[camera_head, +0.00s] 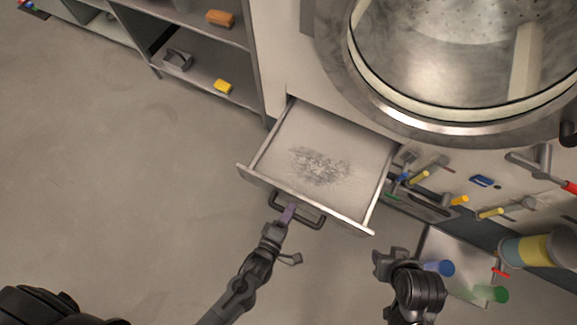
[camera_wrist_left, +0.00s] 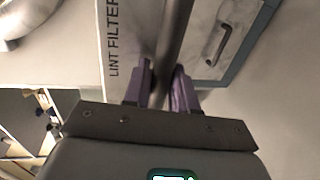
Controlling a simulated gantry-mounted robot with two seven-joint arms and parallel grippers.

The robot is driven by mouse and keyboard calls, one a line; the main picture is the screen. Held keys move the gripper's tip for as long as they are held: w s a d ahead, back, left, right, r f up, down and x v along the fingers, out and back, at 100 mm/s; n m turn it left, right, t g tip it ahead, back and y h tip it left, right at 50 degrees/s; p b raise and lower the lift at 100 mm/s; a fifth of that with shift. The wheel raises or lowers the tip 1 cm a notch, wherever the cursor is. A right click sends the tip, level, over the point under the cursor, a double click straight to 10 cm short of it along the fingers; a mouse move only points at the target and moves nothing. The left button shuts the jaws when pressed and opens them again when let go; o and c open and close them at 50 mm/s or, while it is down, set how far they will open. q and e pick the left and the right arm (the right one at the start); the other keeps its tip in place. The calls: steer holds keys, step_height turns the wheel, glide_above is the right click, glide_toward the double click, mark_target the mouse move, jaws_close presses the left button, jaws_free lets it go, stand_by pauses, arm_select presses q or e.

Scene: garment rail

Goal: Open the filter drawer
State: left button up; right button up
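The filter drawer (camera_head: 271,140) stands pulled well out of the white machine front, with a patch of grey lint (camera_head: 320,165) on its floor. Its dark bar handle (camera_head: 312,219) is on the drawer front. My left gripper (camera_head: 288,211) is at the left part of this handle. In the left wrist view, the purple fingers (camera_wrist_left: 160,88) are closed about the handle bar (camera_wrist_left: 172,40), beside the "LINT FILTER" lettering (camera_wrist_left: 113,40). My right gripper (camera_head: 384,264) is apart from the drawer, at its lower right; its finger opening is not clear.
A round metal drum door opening (camera_head: 440,60) is above the drawer. Shelves (camera_head: 205,75) with small items stand at upper left. Tools and bottles (camera_head: 490,293) crowd the right side. The floor (camera_head: 110,170) at left is clear.

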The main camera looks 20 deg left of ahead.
arm_select(q)
steer(key=shift+o, duration=1.3)
steer(key=p+v, duration=0.3)
steer(key=v, duration=0.7)
steer(key=shift+s, duration=0.4)
steer(key=shift+a+r, duration=0.1)
steer(key=shift+r, duration=0.05)
